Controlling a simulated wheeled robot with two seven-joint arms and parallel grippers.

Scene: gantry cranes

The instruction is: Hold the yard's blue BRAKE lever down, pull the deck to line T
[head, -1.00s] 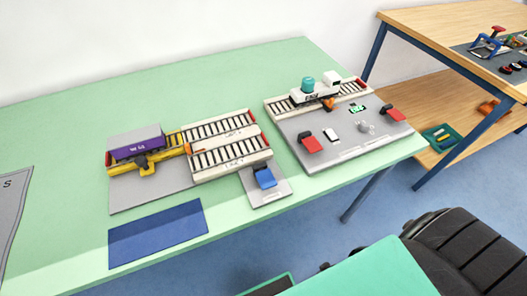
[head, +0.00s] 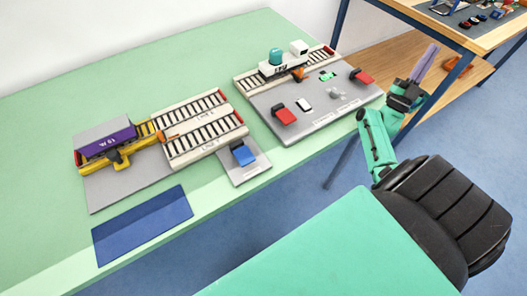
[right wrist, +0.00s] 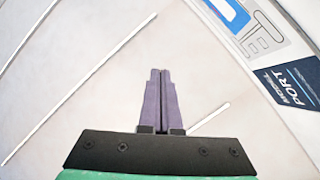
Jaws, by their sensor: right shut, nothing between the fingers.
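The yard's blue BRAKE lever (head: 243,155) stands on a small grey plate (head: 250,171) at the front of the track block. The yellow deck (head: 122,158) carries a purple wagon (head: 104,143) and sits at the left end of the tracks. The two track lines (head: 196,120) run side by side to its right; their lettering is too small to read surely. My right gripper (head: 427,60) is raised at the right, beyond the table edge and well away from the lever. Its purple fingers show closed and empty in the right wrist view (right wrist: 161,100). My left gripper is out of view.
A second grey board (head: 315,105) with red levers, a white locomotive and a teal tank stands to the right. A dark blue mat (head: 142,225) lies at the front left. A wooden table (head: 400,50) stands at the back right. The green table's back left is clear.

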